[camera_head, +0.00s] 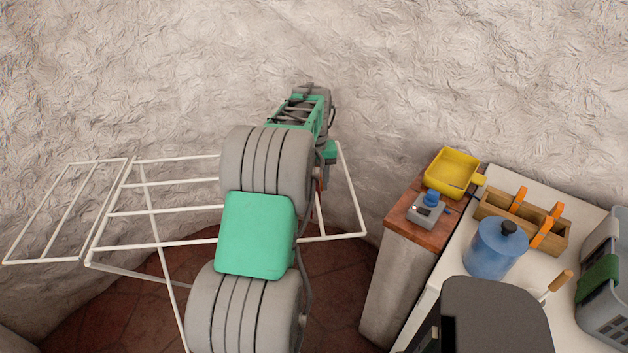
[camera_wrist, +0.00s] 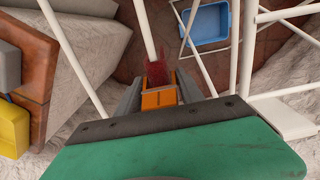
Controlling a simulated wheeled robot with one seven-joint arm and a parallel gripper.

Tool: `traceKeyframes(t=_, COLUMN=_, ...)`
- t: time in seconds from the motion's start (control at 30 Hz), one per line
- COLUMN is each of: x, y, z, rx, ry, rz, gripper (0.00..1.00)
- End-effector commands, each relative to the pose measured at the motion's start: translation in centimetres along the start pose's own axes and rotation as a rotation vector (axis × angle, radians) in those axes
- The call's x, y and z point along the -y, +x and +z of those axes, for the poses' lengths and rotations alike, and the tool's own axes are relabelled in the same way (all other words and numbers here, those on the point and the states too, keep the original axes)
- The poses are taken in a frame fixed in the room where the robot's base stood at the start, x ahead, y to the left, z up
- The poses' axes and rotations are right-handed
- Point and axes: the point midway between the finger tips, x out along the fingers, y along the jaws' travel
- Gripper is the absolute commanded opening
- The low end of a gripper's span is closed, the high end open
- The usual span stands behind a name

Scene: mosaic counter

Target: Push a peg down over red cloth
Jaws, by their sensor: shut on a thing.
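A white drying rack (camera_head: 150,212) stands by the wall, and its bars cross the wrist view (camera_wrist: 248,60). A small dark red cloth (camera_wrist: 157,72) hangs at a white bar in the wrist view; only a sliver of red shows beside my arm in the head view. My gripper (camera_wrist: 159,92) is shut on an orange peg (camera_wrist: 158,99), just in front of the cloth. The peg's far end meets the cloth in the picture; I cannot tell whether it straddles cloth and bar or is only close.
Two orange pegs (camera_head: 548,227) sit on a wooden box (camera_head: 494,222) on the white counter (camera_head: 455,262). A blue canister (camera_head: 495,250), a yellow container (camera_head: 453,173) and a grey knobbed box (camera_head: 427,212) are nearby. A blue basin (camera_wrist: 205,22) lies below the rack.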

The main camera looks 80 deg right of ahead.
Motion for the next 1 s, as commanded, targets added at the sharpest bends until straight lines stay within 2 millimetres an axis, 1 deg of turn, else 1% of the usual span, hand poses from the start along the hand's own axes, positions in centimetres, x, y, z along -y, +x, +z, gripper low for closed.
traceKeyframes(t=0.07, x=0.0, y=0.3, z=0.0, rx=0.0, ry=0.0, rz=0.0, gripper=0.07)
traceKeyframes(t=0.3, x=0.0, y=0.3, z=0.0, rx=0.0, ry=0.0, rz=0.0, gripper=0.07)
traceKeyframes(t=0.33, x=0.0, y=0.2, z=0.0, rx=0.0, ry=0.0, rz=0.0, gripper=0.47)
traceKeyframes(t=0.6, x=0.0, y=0.2, z=0.0, rx=0.0, ry=0.0, rz=0.0, gripper=0.69)
traceKeyframes(t=0.87, x=0.0, y=0.2, z=0.0, rx=-0.001, ry=0.0, rz=0.0, gripper=0.7)
traceKeyframes(t=0.97, x=0.0, y=-0.7, z=-0.1, rx=-0.004, ry=0.0, rz=0.001, gripper=0.7)
traceKeyframes(t=1.0, x=0.0, y=-1.4, z=-0.1, rx=-0.004, ry=0.0, rz=0.001, gripper=0.7)
